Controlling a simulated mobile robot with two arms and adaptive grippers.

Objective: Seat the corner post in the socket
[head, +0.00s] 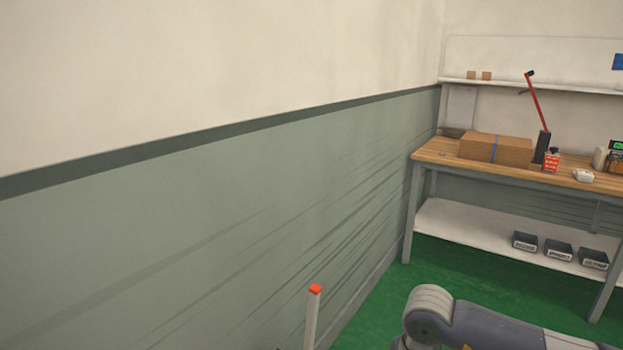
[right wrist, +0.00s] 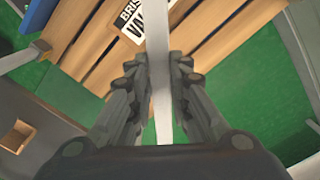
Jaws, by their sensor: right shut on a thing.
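In the right wrist view my right gripper (right wrist: 160,85) is shut on a pale, straight post (right wrist: 157,35), which passes between the fingers. In the head view a slim pale post (head: 311,322) with an orange-red top stands nearly upright at the bottom edge; I cannot tell whether it is the held one. My right arm shows at the bottom right of that view, its gripper out of frame. A square opening (right wrist: 17,136) in a dark grey piece lies at the left of the wrist view, apart from the held post; I cannot tell whether it is the socket. My left gripper is not in view.
A slatted wooden pallet (right wrist: 98,52) with a black-and-white label lies below the right gripper on green floor (right wrist: 258,88). A workbench (head: 453,154) stands at the back right, bearing a cardboard box (head: 497,149). A grey-green wall (head: 200,210) runs along the left.

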